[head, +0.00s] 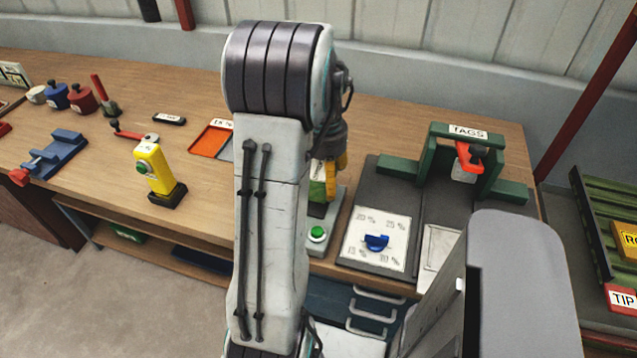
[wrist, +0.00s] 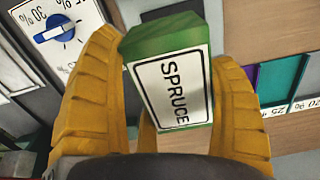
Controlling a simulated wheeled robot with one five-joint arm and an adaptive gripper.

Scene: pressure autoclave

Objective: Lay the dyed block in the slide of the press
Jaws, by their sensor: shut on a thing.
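My gripper (wrist: 165,55) is shut on a green block (wrist: 150,42) with a white label reading SPRUCE, one yellow finger on each side. In the head view the block (head: 317,190) shows beside my arm, above a grey unit with a green button (head: 317,234); I cannot tell whether it touches the unit. My arm hides part of the block and gripper. The press (head: 437,150) is a green frame with a TAGS sign and a red part, to the right of the gripper. A pale plate (head: 438,250) lies before it, partly hidden by my body; I cannot tell whether it is the slide.
A dial panel (head: 377,240) with a blue knob and percentages is left of the press front. A yellow post (head: 154,170), a blue vise (head: 55,155), an orange tray (head: 211,142) and several pots stand left. A green rack (head: 605,225) is at far right.

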